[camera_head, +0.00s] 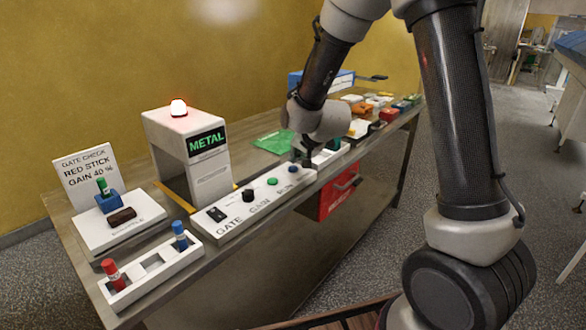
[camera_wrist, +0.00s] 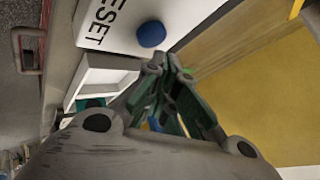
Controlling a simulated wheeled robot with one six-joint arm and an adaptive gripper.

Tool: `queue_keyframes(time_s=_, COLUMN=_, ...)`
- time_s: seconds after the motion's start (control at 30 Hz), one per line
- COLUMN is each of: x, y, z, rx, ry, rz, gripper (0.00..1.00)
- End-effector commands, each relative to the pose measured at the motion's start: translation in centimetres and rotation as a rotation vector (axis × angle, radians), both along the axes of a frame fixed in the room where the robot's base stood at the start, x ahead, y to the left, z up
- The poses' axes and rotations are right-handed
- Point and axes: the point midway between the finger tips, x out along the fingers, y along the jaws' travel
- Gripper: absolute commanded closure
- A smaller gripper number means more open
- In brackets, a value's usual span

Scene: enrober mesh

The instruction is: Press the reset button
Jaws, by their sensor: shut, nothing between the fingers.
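The white control panel (camera_head: 240,205) on the bench carries a black switch, a black knob, a green button (camera_head: 272,181) and a blue button (camera_head: 293,169) at its right end. In the wrist view the blue button (camera_wrist: 151,34) sits beside large letters ending in "ESET". My gripper (camera_head: 306,163) is over the panel's right end, close to the blue button. In the wrist view its fingers (camera_wrist: 160,64) are shut and empty, with the tips just short of the button in the picture. I cannot tell how high they are above the panel.
A detector arch (camera_head: 187,150) behind the panel reads "METAL" under a lit red lamp (camera_head: 178,108). A sign (camera_head: 88,178) says red stick, gain 40 %. A rack (camera_head: 150,270) holds red and blue sticks. A red box (camera_head: 340,190) hangs at the bench front. Several items crowd the far end.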

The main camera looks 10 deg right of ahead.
Motion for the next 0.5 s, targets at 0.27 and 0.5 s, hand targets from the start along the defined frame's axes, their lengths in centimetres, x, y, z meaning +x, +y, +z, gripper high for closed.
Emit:
queue_keyframes(time_s=0.27, x=-0.05, y=-0.02, z=-0.69, rx=0.000, ry=0.002, rz=-0.001, gripper=1.00)
queue_keyframes(time_s=0.5, x=-0.02, y=0.00, z=-0.82, rx=0.000, ry=0.000, rz=0.000, gripper=1.00)
